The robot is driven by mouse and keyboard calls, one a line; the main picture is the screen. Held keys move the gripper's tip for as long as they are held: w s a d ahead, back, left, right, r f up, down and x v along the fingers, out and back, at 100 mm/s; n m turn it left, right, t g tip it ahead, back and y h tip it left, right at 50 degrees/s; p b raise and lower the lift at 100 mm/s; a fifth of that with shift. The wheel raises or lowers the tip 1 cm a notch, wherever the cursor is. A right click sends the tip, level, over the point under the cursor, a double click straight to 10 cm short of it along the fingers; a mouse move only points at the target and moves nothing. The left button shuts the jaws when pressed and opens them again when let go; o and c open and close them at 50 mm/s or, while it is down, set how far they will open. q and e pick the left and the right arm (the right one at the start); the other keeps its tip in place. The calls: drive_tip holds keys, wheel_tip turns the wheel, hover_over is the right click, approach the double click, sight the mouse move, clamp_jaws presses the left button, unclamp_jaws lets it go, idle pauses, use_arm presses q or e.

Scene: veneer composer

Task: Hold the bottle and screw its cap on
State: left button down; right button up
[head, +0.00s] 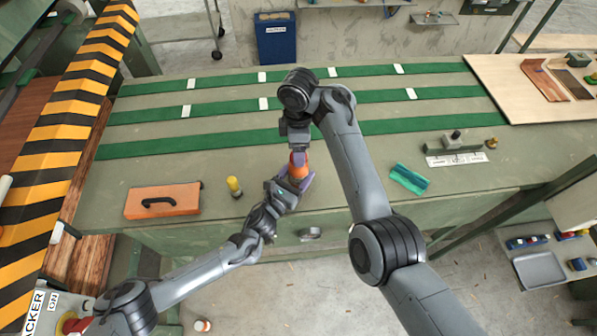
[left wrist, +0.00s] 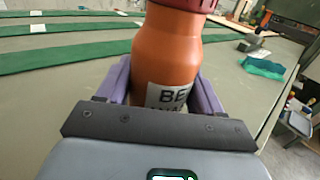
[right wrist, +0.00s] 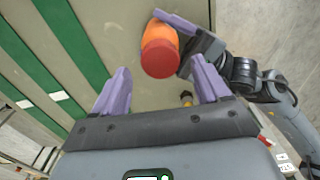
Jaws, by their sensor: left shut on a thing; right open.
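An orange bottle (left wrist: 165,55) with a white label stands upright in my left gripper (head: 299,178), whose purple fingers are shut around its body. A dark red cap (left wrist: 190,4) sits on the bottle's top; I cannot tell how tightly. In the right wrist view, the red cap (right wrist: 160,59) covers much of the orange bottle (right wrist: 163,32). My right gripper (right wrist: 159,66) is open above the bottle, its purple fingers apart, with the cap appearing between the fingertips. I cannot tell whether either finger touches the cap. In the head view, the right wrist hides the cap.
The bottle is over the front part of the green-striped table (head: 240,172). An orange case (head: 163,201) and a small yellow-topped item (head: 234,186) are to the left. A teal cloth (head: 409,179) and a block with a knob (head: 455,141) are to the right.

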drive_tip(key=shift+r, duration=0.6)
drive_tip(key=shift+c, duration=0.3)
drive_tip(key=n, duration=0.3)
drive_tip(key=shift+d+r, duration=0.1)
drive_tip(key=shift+d, duration=0.05)
drive_tip(key=n, duration=0.1)
drive_tip(key=r+n, duration=0.1)
drive_tip(key=n, duration=0.2)
drive_tip(key=shift+w+d+r+n, duration=0.15)
drive_tip(key=shift+d+r+n, duration=0.05)
drive_tip(key=shift+r+n, duration=0.2)
drive_tip(key=shift+a+r+n, duration=0.1)
drive_tip(key=shift+r+n, duration=0.45)
drive_tip(key=shift+n, duration=0.45)
drive_tip(key=shift+a+r, duration=0.15)
drive_tip(key=shift+r, duration=0.1)
drive_tip(key=shift+a, duration=0.15)
